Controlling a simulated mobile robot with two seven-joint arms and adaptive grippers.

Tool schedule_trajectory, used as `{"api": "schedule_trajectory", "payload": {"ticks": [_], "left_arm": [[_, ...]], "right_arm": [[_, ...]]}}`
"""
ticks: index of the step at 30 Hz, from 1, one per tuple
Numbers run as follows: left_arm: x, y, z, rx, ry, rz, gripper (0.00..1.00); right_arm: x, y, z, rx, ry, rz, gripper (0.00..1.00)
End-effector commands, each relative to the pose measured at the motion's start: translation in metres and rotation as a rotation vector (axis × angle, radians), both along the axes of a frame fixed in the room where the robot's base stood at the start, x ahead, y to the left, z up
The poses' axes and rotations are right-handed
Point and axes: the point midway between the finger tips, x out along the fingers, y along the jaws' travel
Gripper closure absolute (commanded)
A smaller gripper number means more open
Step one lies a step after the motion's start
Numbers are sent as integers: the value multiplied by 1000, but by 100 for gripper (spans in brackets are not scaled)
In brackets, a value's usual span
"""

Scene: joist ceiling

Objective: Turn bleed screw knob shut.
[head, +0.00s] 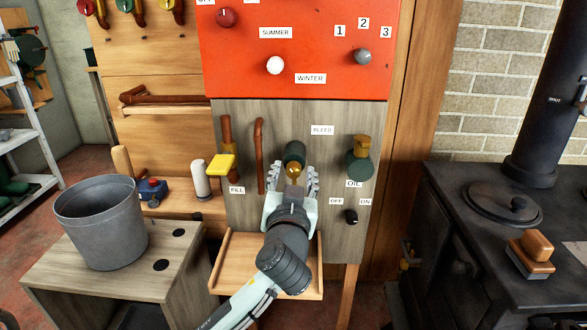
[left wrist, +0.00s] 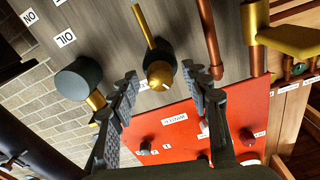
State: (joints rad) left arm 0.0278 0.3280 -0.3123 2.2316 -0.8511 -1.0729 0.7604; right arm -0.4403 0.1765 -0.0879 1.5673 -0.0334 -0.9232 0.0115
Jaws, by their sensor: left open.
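The bleed screw knob (head: 293,169) is a small rounded brass piece on a dark green body, mounted on the grey wood panel (head: 335,200) left of and below the BLEED label (head: 322,130). In the left wrist view the brass knob (left wrist: 160,74) shows in front of its dark body, with a thin brass rod running up from it. My left gripper (head: 294,180) is open, with a finger on each side of the knob. In the left wrist view my left gripper (left wrist: 163,78) shows gaps between both fingers and the knob. My right gripper is not in view.
A dark green valve (head: 360,164) with a brass top sits to the right, above the OIL label. A yellow FILL lever (head: 221,167) and a copper pipe (head: 259,155) are to the left. A wooden shelf (head: 225,277) lies below. A bucket (head: 102,222) stands left, a black stove (head: 465,240) right.

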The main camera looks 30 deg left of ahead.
Motion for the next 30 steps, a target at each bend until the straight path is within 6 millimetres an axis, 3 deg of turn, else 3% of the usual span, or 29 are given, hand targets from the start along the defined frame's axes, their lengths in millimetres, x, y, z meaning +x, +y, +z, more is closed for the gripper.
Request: {"api": "schedule_trajectory", "payload": {"ticks": [11,23,30], "left_arm": [[8,4,0,0,0,0,52],[8,4,0,-1,0,0,100],[8,4,0,19,9,0,100]], "right_arm": [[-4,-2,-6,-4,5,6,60],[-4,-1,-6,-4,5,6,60],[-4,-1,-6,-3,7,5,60]]}}
